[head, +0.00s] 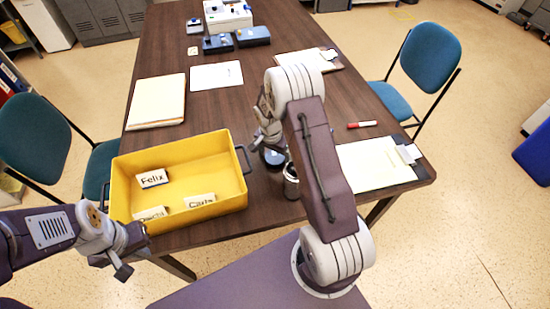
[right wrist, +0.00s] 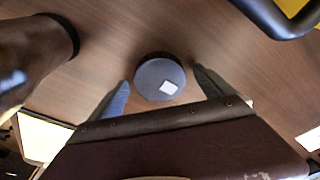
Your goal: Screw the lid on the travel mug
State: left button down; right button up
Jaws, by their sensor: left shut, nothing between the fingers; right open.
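The lid (right wrist: 150,75) is a dark blue-grey disc with a white square on top, lying on the table. It also shows in the head view (head: 272,157), partly hidden by my right gripper. My right gripper (head: 266,138) is open above the lid. In the right wrist view its fingers (right wrist: 162,95) stand either side of the lid, apart from it. The travel mug (head: 291,184) is a metallic cylinder standing upright beside the lid, partly covered by my right arm. Its side fills the upper left of the right wrist view (right wrist: 35,50). My left gripper (head: 122,264) is shut and empty, near the tray's front left.
A yellow tray (head: 236,190) with name tags, including Felix (head: 152,178), stands left of the lid; its handle is close by. A clipboard (head: 376,165) with paper lies right of the mug, a red marker (head: 362,124) behind it. Folders and boxes lie further back. Chairs flank the table.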

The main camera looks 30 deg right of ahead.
aim_at(277, 155)
jog(key=c, duration=1.4)
jog(key=shift+r, duration=0.1)
jog(key=r, duration=0.4)
jog(key=shift+d+r, duration=0.2)
jog(key=shift+d, duration=0.05)
jog(key=d+r, duration=0.2)
jog(key=d, duration=0.1)
jog(key=s+d+r, duration=0.1)
jog(key=d+r, duration=0.1)
jog(key=d, duration=0.2)
jog(key=d+r, duration=0.2)
jog(key=d, duration=0.2)
jog(key=shift+s+r+p, duration=0.25)
jog(key=shift+s+p, duration=0.1)
jog(key=shift+s, duration=0.05)
